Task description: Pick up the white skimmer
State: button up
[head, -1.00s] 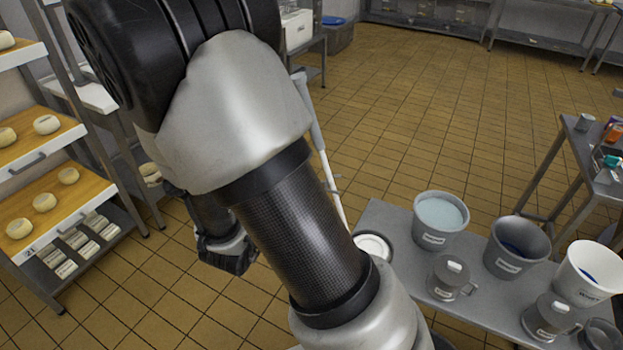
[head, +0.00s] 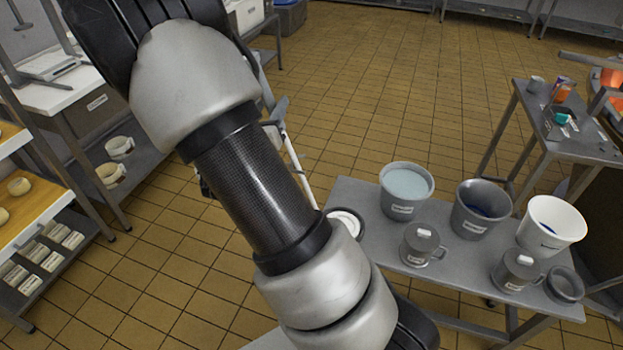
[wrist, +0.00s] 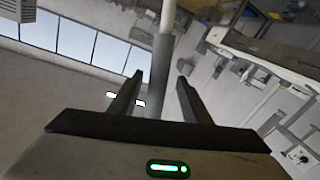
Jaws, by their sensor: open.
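I cannot make out the white skimmer for certain. A long thin pole (head: 292,157), white below and grey higher up, slants behind my arm in the head view and may be its handle. A similar grey and white pole (wrist: 160,75) stands in line with the gap of my gripper (wrist: 157,82) in the wrist view. My gripper's two dark fingers are apart. I cannot tell whether the pole is between them or beyond. In the head view my arm hides most of my gripper.
A grey table (head: 362,262) at lower right bears a pale-blue-filled bucket (head: 404,207), a dark bucket (head: 473,223), a white bucket (head: 545,240) and lidded jugs. A cheese rack (head: 25,235) stands at left. A side table (head: 590,147) stands at right. The tiled floor beyond is clear.

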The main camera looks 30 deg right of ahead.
jog(key=x, duration=0.4)
jog(key=shift+w+d+r, duration=0.1)
jog(key=shift+d+r, duration=0.1)
jog(key=shift+d, duration=0.1)
grip_shut()
notch_tip(320, 180, up, 17)
jog(key=p, duration=0.7)
